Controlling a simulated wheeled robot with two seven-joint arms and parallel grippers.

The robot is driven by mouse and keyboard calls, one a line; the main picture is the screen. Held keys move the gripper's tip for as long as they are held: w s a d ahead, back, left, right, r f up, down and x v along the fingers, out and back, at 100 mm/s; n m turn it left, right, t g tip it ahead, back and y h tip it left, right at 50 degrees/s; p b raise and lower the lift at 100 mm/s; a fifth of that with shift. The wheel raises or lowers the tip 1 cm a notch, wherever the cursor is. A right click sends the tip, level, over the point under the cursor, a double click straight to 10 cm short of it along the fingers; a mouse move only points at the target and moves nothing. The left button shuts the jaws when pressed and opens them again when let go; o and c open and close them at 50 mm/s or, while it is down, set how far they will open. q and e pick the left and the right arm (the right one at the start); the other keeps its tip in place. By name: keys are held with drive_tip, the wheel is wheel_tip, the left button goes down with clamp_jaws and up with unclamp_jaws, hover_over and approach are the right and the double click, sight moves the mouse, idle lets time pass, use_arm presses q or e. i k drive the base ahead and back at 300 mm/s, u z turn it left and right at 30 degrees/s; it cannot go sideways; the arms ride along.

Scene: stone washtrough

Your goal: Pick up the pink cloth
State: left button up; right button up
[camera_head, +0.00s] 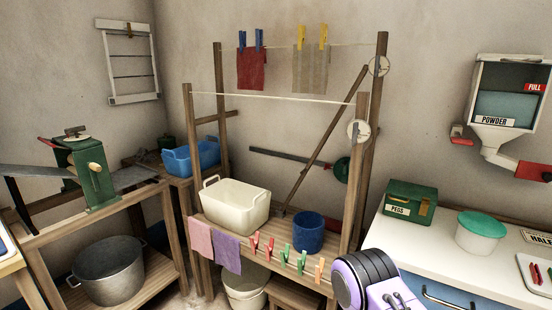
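The pink cloth (200,241) hangs over the front edge of the wooden stand's shelf, at its left end. A purple cloth (227,252) hangs right beside it, close to or touching its right edge. The pink cloth hangs flat, and nothing is gripping it. A purple and black part of my own arm shows at the bottom, right of the middle. No fingertips of mine show clearly. My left gripper is out of view, and I see no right gripper either.
A cream tub (236,205) and a blue bucket (309,232) stand on the shelf (280,245). Several coloured pegs line its front edge. A white bucket (245,288) and a wooden stool (292,296) are below. A wringer table (100,216) stands left, a white counter (430,258) right.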

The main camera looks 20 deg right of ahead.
sight(200, 233)
drive_tip(key=u, duration=0.75)
drive_tip(key=k, duration=1.05)
drive_tip(key=u, duration=0.85)
drive_tip(key=i, duration=1.9)
drive_tip(key=z, duration=1.35)
drive_tip(key=i, duration=0.95)
drive_tip(key=z, duration=1.1)
